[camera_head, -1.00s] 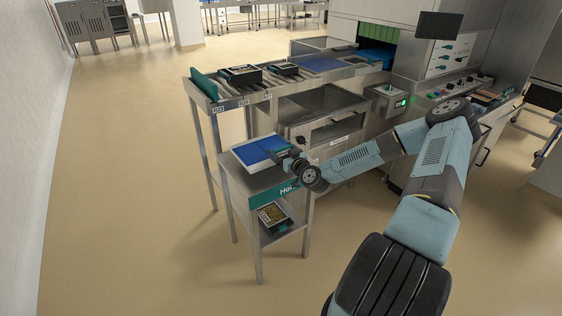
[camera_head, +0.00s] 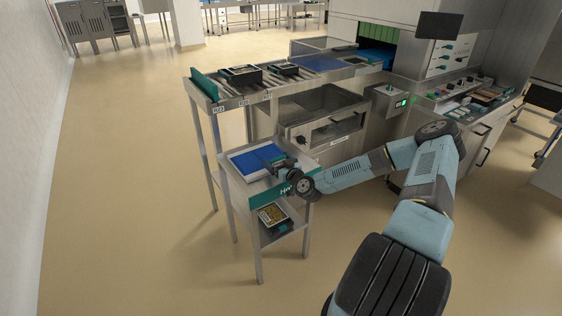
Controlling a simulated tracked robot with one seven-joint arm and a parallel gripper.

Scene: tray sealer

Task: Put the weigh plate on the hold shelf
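A flat blue plate with a pale rim, which I take for the weigh plate (camera_head: 250,160), is at the top of the small metal stand on the left. The hold shelf (camera_head: 233,184) is this stand's top surface, with a teal label on its front, partly covered by my wrist. My gripper (camera_head: 281,162) is at the right edge of the plate and appears shut on it. The fingertips are small and partly hidden. The plate looks level and very low over the shelf; I cannot tell whether it touches.
A black tray with a yellowish content (camera_head: 272,215) sits on the stand's lower shelf. Behind, a roller conveyor (camera_head: 255,90) carries two dark trays (camera_head: 240,74). The sealer's open-topped cabinet (camera_head: 325,115) is close behind my forearm. The floor left of the stand is clear.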

